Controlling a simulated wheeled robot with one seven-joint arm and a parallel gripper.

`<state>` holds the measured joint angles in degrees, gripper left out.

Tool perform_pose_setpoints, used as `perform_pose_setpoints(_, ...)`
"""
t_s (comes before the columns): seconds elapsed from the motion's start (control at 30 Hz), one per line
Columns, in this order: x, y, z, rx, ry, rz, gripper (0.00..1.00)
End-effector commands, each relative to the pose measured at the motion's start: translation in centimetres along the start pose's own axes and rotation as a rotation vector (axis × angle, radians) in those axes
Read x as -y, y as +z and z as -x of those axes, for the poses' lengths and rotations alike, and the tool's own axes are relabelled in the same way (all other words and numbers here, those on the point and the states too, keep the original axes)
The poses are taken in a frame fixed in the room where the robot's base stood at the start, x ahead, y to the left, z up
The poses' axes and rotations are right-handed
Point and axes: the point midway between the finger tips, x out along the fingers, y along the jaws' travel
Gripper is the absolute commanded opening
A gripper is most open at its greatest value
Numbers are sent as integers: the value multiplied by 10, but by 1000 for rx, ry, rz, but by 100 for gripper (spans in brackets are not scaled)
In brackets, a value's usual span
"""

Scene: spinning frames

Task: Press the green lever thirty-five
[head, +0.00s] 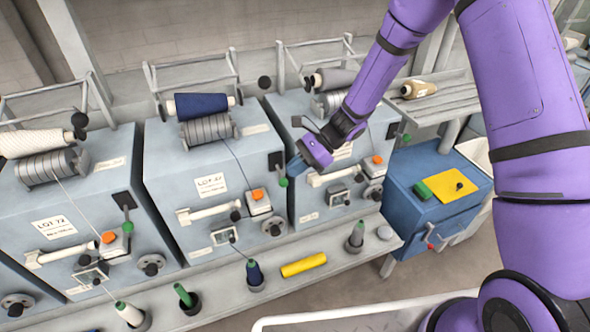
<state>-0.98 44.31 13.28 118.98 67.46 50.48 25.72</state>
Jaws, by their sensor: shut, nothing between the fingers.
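Three green levers show, each on a dark plate at the right side of a blue-grey spinning unit: the left unit's lever (127,228), the middle unit's lever (283,182) and the right unit's lever (406,138). No number thirty-five can be read on any of them. My gripper (293,166) is shut and empty. In the picture its tips are just above and right of the middle unit's lever; I cannot tell whether they touch it. My wrist and forearm cover part of the right unit.
Each unit has an orange button, such as the middle one (257,194), and protruding white handles. Spools and a yellow tube (304,265) stand or lie on the ledge below. A blue cabinet (425,205) with a yellow sheet (452,184) is at right. Yarn runs down the unit fronts.

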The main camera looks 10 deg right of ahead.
Motion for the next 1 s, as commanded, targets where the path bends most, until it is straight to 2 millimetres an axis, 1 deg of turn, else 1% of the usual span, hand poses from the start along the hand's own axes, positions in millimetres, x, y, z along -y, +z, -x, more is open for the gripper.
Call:
perform_pose_setpoints(0.27, 0, 0, 1, 0, 0, 0, 0)
perform_pose_setpoints(0.37, -1, 1, 7, 0, 0, 2, 0)
perform_pose_setpoints(0.43, -1, 2, 14, -1, 0, 2, 0)
perform_pose_setpoints(0.57, -3, 6, 33, -1, 1, 4, 0)
perform_pose_setpoints(0.8, -12, 4, 84, -1, 0, 2, 0)
perform_pose_setpoints(0.9, -15, 4, 101, 0, 1, 3, 0)
perform_pose_setpoints(1.0, -18, 3, 114, 0, 2, 2, 0)
